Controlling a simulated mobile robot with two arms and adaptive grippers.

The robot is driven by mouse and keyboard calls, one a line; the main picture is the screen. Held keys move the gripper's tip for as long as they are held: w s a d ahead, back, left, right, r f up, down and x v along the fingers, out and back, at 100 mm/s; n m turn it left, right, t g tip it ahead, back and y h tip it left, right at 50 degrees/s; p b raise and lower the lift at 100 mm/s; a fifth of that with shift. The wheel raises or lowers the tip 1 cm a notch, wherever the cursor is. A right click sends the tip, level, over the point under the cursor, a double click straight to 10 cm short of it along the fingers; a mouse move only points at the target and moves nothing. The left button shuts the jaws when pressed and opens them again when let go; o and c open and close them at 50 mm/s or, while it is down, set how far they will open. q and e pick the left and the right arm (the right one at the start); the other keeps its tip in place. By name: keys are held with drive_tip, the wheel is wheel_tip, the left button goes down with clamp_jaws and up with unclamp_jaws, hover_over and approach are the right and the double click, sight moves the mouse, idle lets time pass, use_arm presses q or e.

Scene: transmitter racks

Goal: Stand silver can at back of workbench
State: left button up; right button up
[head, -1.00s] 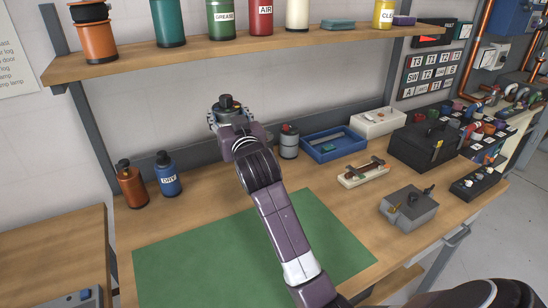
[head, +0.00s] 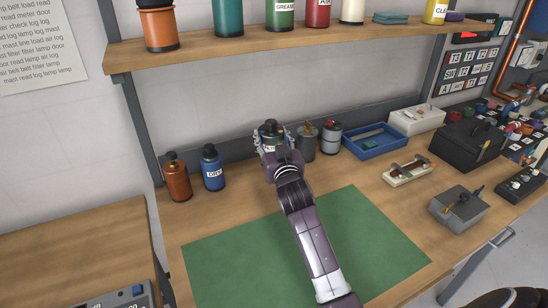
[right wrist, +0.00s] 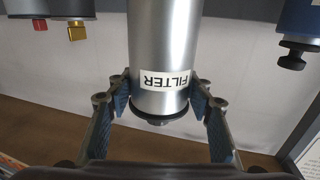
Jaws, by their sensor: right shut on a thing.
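The silver can (right wrist: 163,50) is in my right gripper (right wrist: 162,98), labelled FILTER, which reads upside down in the right wrist view. The blue-padded fingers sit on both sides of it, near its dark-capped end. Its other end is out of that frame. In the head view the can (head: 269,131) is at the back of the wooden workbench (head: 220,220), partly hidden by my right gripper (head: 271,143). I cannot tell whether its base touches the bench. My left gripper is not in view.
To the left stand a blue DRY can (head: 212,168) and a copper-coloured can (head: 177,180). Close on the right stand a grey can (head: 306,142) and a red-topped can (head: 331,138), then a blue tray (head: 374,146). A shelf (head: 300,37) hangs above.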

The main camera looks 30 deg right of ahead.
sight(271, 148)
wheel_tip(271, 148, down, 4)
drive_tip(key=shift+f, duration=0.1)
wheel_tip(271, 148, down, 4)
drive_tip(key=shift+w+r, duration=0.1)
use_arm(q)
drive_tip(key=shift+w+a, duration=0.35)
use_arm(e)
drive_tip(key=o, duration=1.5)
drive_tip(key=shift+f, duration=0.2)
drive_tip(key=shift+c, duration=0.2)
drive_tip(key=shift+r, duration=0.15)
